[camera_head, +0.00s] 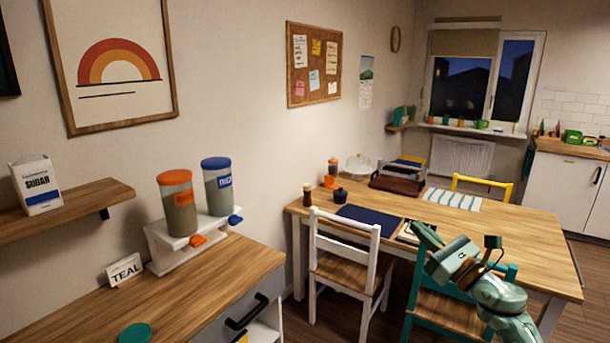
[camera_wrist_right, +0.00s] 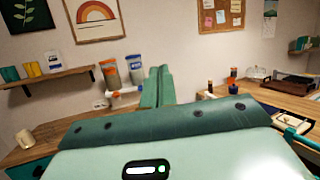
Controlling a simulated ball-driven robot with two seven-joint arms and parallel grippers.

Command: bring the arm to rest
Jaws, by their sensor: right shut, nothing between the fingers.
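My right arm comes in at the lower right of the head view, in front of the dining table. Its green gripper (camera_head: 424,234) points up and to the left, over the teal chair. The gripper is shut and empty. In the right wrist view the two green fingers (camera_wrist_right: 157,86) lie side by side with nothing between them. My left gripper is in neither view.
The wooden dining table (camera_head: 510,222), a white chair (camera_head: 345,266) and a teal chair (camera_head: 448,308) are near the arm. The cabinet (camera_head: 205,290) at the left bears two dispensers (camera_head: 180,212) and a TEAL sign (camera_head: 124,270). A mug (camera_wrist_right: 25,138) shows at the wrist view's left.

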